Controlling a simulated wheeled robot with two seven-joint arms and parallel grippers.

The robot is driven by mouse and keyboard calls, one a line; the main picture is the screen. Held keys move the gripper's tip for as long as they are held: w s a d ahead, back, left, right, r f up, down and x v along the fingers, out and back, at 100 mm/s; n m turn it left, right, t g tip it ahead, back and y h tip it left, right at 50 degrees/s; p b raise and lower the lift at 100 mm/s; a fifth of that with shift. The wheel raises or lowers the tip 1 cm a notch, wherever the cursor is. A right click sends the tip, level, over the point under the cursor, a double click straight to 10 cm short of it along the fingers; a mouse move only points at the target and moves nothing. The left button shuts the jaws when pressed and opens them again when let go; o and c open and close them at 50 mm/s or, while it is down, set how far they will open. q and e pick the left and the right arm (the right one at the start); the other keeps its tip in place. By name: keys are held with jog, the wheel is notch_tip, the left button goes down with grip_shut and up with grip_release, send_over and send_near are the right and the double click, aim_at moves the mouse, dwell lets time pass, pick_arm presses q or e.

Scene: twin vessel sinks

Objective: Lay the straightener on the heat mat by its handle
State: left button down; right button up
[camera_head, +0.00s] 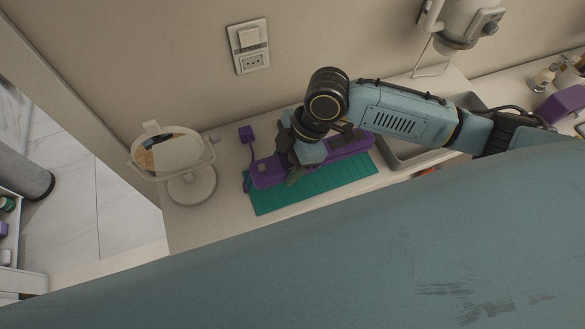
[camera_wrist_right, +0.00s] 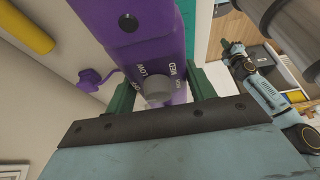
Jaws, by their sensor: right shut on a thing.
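The purple straightener (camera_head: 346,148) lies lengthwise across the picture, over the back part of the teal heat mat (camera_head: 318,186). My right gripper (camera_head: 296,168) is shut on its handle near the left end. In the right wrist view, the two green fingers of this gripper (camera_wrist_right: 164,92) flank the purple handle (camera_wrist_right: 130,45), which bears a grey dial and the words LOW and MED. A strip of the teal mat (camera_wrist_right: 205,30) shows beside it. I cannot tell whether the straightener touches the mat. My left gripper is not in the head view.
A round white mirror (camera_head: 191,185) stands left of the mat. A purple plug (camera_head: 246,133) with cord lies behind the handle's end. A grey sink (camera_head: 400,156) is to the right. A wall socket (camera_head: 250,47) is above. The counter's front left is clear.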

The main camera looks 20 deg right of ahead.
jog(key=shift+f, duration=2.5)
jog(key=o, duration=1.3)
jog(key=shift+f, duration=0.15)
jog(key=shift+c, duration=0.2)
jog(key=v, duration=1.2)
